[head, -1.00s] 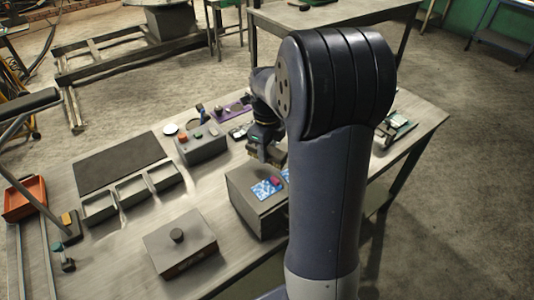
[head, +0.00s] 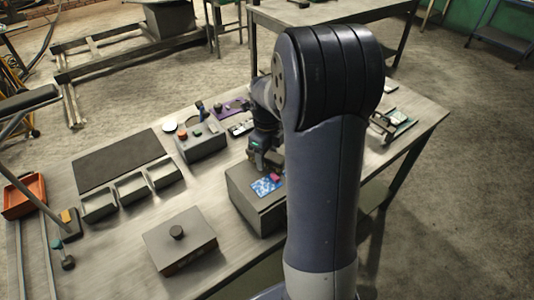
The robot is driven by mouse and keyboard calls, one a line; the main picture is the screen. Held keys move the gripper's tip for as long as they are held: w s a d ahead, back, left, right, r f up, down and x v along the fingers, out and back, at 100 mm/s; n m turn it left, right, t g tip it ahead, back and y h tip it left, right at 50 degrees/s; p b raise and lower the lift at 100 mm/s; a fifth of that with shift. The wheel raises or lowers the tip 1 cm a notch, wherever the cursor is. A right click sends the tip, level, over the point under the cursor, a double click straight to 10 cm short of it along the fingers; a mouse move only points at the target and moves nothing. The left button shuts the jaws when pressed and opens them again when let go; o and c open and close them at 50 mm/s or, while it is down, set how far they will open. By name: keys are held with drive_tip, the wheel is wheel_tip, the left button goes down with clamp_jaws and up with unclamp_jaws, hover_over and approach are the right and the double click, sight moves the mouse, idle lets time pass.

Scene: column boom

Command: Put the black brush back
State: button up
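My gripper (head: 266,163) points down just above or at the back of a grey box (head: 248,212) near the middle of the table. A blue patterned patch (head: 266,186) and a small pink-red object (head: 277,178) lie on the box top, just in front of the fingers. The fingers are small and dark here, so I cannot tell whether they are open or hold anything. I cannot pick out a black brush with certainty. My own arm hides the table right of the box.
A grey control box (head: 201,143) with coloured buttons stands left of my gripper. Open grey bins (head: 131,188) and a dark mat (head: 118,160) lie farther left. A lidded box (head: 180,243) with a knob sits in front. An orange tray (head: 23,196) is at the far left.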

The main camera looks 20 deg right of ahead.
wheel_tip(320, 180, up, 13)
idle(0.8)
drive_tip(key=shift+f, duration=0.1)
